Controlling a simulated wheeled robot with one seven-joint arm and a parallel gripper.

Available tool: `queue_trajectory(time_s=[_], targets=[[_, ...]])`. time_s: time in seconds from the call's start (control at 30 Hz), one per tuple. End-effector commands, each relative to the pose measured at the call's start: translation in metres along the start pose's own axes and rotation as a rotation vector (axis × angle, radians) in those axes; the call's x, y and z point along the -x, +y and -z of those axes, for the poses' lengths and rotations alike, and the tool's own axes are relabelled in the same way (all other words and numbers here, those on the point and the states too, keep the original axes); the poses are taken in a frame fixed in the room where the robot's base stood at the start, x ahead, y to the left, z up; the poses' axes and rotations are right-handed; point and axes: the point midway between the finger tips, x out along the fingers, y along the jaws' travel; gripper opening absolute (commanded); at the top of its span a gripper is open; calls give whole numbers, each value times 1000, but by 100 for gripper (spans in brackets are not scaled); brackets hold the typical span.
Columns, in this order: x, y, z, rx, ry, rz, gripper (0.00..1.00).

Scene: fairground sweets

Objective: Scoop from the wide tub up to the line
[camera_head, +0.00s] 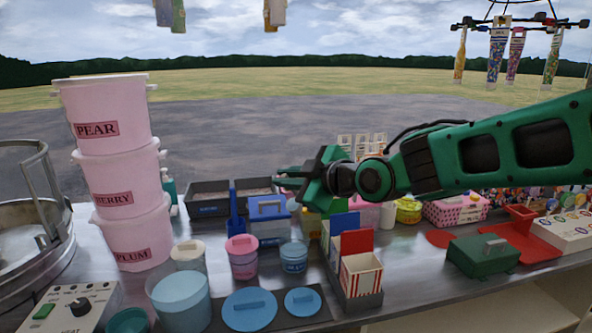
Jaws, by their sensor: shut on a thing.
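My gripper (287,178) is raised over the middle of the counter, its fingers pointing left. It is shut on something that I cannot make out. A wide, pale blue see-through tub (180,306) stands at the front left with blue contents. A large round blue lid (249,310) lies right of it. A smaller blue tub (293,260) and a pink tub (242,262) stand behind the lids. A dark blue upright tool (235,222), perhaps a scoop, stands left of a blue-topped box (268,212). I cannot see a fill line.
Stacked pink PEAR, BERRY and PLUM buckets (134,245) stand at the left. A grey rack (362,302) holds a red-striped carton (361,274). A small blue lid (303,301) and teal cup (128,322) are in front. A green box (483,257) is right. Bare counter lies between rack and green box.

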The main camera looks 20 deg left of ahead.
Motion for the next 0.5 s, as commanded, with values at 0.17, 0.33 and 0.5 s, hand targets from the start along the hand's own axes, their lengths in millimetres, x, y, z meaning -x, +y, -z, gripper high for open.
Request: queue_trajectory(time_s=[0.17,0.33,0.5], targets=[[1,-27,4,187,2,-73,0],[0,-49,-1,365,-1,-147,0],[-4,-70,-9,541,-1,-218,0]])
